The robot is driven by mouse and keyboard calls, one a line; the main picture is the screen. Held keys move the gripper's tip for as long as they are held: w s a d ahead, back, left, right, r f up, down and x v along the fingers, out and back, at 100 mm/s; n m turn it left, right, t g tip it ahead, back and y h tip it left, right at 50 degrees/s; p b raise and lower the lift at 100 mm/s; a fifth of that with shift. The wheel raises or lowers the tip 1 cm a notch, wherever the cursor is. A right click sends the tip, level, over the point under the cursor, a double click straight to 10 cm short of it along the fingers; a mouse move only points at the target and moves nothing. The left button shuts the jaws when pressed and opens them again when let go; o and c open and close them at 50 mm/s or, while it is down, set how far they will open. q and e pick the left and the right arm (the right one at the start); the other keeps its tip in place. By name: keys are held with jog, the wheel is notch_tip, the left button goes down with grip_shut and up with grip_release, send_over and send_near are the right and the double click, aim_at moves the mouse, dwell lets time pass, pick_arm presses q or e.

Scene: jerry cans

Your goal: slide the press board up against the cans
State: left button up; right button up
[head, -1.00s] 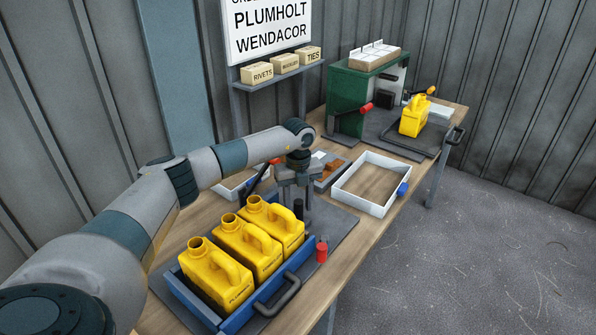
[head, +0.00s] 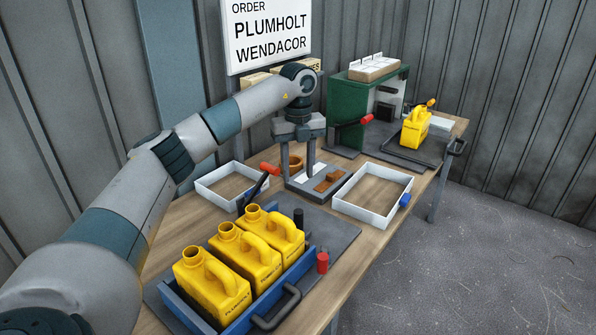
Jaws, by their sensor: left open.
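Three yellow jerry cans (head: 212,287) stand upright in a row inside a blue-walled fixture (head: 275,292) at the front of the bench. A dark upright post (head: 298,218) stands at the far end of the row, close to the last can (head: 272,232). My left gripper (head: 298,172) is open and empty, pointing down beyond the row, apart from the cans and post. My right gripper is not in view.
A red knob (head: 322,262) stands beside the fixture, and a black handle (head: 277,308) projects in front. White open trays (head: 375,217) and a small grey holder (head: 320,190) lie beyond. A green press (head: 350,95) and another yellow can (head: 414,130) stand farther back.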

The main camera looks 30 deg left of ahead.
aim_at(298, 216)
pick_arm(q)
jog(key=shift+r, duration=0.1)
dwell(0.4)
jog(key=m, duration=0.9)
jog(key=r+m+p, duration=0.1)
jog(key=m, duration=0.3)
jog(key=shift+s+m, duration=0.15)
jog(key=shift+m, duration=0.15)
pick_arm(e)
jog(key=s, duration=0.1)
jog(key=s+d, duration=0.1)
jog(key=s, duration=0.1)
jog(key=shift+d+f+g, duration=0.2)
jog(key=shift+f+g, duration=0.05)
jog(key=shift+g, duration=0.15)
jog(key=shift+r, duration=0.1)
